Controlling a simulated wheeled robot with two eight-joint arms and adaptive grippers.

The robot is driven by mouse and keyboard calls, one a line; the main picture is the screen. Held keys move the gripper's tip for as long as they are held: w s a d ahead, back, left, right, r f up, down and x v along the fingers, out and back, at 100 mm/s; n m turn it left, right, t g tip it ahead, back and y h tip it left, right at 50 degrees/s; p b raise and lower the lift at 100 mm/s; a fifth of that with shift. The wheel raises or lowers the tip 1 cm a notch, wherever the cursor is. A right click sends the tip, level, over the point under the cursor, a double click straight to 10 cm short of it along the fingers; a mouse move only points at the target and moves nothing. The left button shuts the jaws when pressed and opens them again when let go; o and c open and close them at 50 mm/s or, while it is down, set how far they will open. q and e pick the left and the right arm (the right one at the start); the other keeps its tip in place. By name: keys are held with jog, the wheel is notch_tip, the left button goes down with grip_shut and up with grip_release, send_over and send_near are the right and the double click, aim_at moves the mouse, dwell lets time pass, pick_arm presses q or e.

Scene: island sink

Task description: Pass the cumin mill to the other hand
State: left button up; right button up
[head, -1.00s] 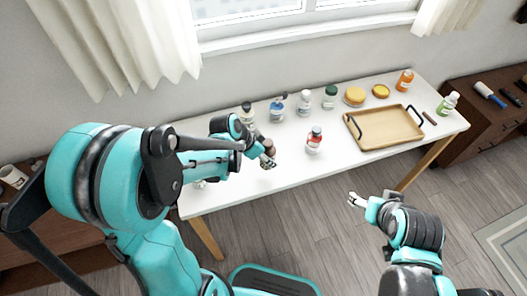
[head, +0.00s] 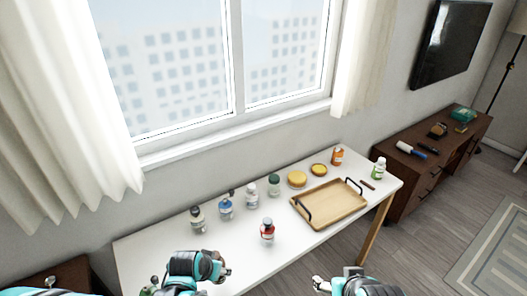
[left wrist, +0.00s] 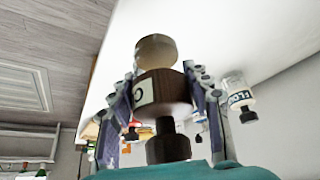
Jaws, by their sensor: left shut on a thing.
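The cumin mill (left wrist: 165,92) shows in the left wrist view as a brown wooden body with a pale round top, a black end and a white label marked "C". My left gripper (left wrist: 165,95) has a finger on each side of it and is shut on it. In the head view my left gripper (head: 226,271) is over the table's front part, and the mill cannot be made out there. My right gripper (head: 320,285) is at the bottom of the head view, off the table's front edge and right of the left one. Its fingers are too small to judge.
The white table (head: 150,250) bears a wooden tray (head: 330,206), a red-labelled bottle (head: 267,230) near the grippers, and several bottles along the back, including a blue one (head: 226,207). Yellow-lidded jars (head: 297,179) stand behind the tray. A brown cabinet (head: 410,190) stands right.

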pick_arm(q)
jog(key=a+n, duration=0.1)
jog(key=a+f, duration=0.1)
jog(key=w+a+n+y, duration=0.1)
jog(key=shift+f+n+t, duration=0.3)
pick_arm(e)
jog(key=shift+f, duration=0.15)
jog(key=w+a+r+n+t+y, duration=0.1)
jog(key=w+a+r+t, duration=0.15)
jog(key=a, duration=0.75)
jog(key=w+a+r+n+t+y, duration=0.15)
jog(key=a+t, duration=0.25)
jog(key=a, duration=0.7)
pick_arm(q)
jog(key=w+d+r+m+g+h, duration=0.1)
jog(key=w+d+r+m+h, duration=0.3)
jog(key=d+r+m, duration=0.5)
jog(key=shift+w+d+r+g, duration=0.25)
jog(key=shift+d+r+g, duration=0.15)
jog(key=shift+d+r, duration=1.3)
pick_arm(e)
jog(key=shift+m, duration=0.25)
jog(key=shift+f+x, duration=0.2)
jog(key=shift+x, duration=2.55)
jog(key=shift+f+x, duration=0.25)
jog(key=shift+x, duration=2.5)
